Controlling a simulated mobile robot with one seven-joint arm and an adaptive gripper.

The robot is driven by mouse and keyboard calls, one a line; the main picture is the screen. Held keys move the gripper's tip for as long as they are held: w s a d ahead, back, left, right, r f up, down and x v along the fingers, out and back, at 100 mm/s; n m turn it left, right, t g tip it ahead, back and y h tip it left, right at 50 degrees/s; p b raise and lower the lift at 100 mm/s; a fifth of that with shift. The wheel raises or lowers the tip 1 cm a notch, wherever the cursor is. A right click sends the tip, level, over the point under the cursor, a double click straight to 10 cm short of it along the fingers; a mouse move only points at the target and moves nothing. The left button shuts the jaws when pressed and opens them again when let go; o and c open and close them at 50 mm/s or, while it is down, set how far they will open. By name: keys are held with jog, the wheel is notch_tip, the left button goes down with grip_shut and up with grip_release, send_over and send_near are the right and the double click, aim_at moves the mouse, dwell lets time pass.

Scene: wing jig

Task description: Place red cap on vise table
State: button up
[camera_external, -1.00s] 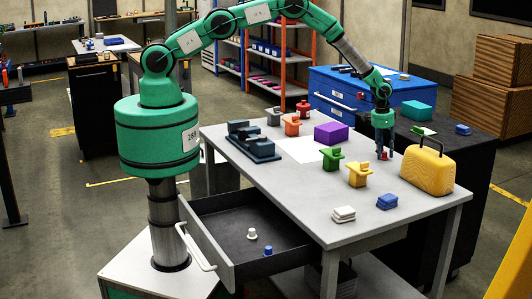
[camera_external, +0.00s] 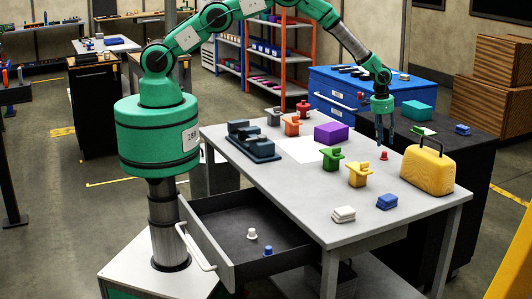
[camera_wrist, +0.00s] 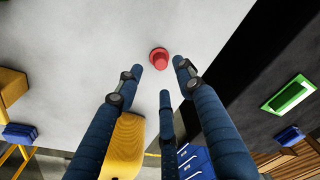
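The red cap (camera_external: 384,156) sits on the grey table (camera_external: 290,190), left of the yellow case. It also shows in the wrist view (camera_wrist: 159,58), just beyond the fingertips. My gripper (camera_external: 384,140) hangs above the cap, pointing down, with a small gap between them. In the wrist view the blue fingers of my gripper (camera_wrist: 159,75) are spread, with nothing between them. A dark blue vise-like block (camera_external: 252,142) stands at the table's left end, and green (camera_external: 332,159) and yellow (camera_external: 359,174) vise-shaped pieces stand near the middle.
A yellow case (camera_external: 428,170) stands close to the right of the cap. A purple block (camera_external: 331,133) lies behind on a white sheet. A blue block (camera_external: 387,202) and a white block (camera_external: 343,214) lie near the front edge. An open drawer (camera_external: 215,228) holds a white and a blue cap.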

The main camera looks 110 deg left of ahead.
jog(key=r, duration=0.6)
jog(key=shift+s+d, duration=0.25)
jog(key=shift+s, duration=0.1)
dwell(0.5)
